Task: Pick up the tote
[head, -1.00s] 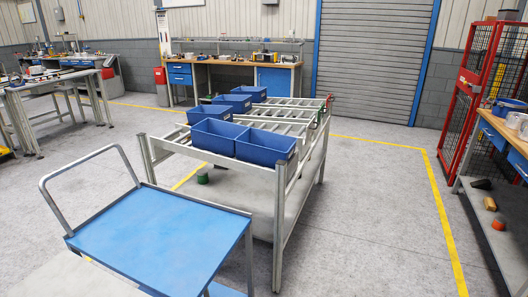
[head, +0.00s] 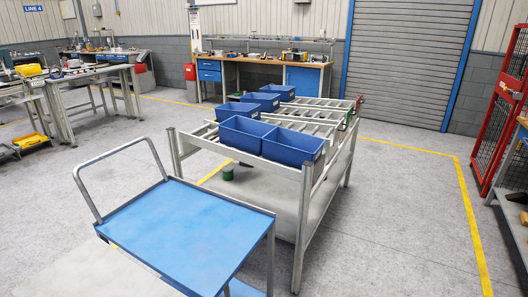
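Several blue open totes sit on a grey metal roller rack in the head view. The nearest pair stands side by side at the rack's front end: a left tote (head: 243,134) and a right tote (head: 293,147). Behind them are another tote (head: 237,111) and a farther one (head: 264,101). The insides that show look empty. The rack (head: 304,210) stands in the middle of the floor. Neither of my grippers is in view.
A cart with a blue top (head: 185,235) and a tubular handle stands close in front, left of the rack. A green object (head: 228,173) is on the rack's lower shelf. Workbenches (head: 262,72) line the back. Grey floor (head: 405,210) is open to the right.

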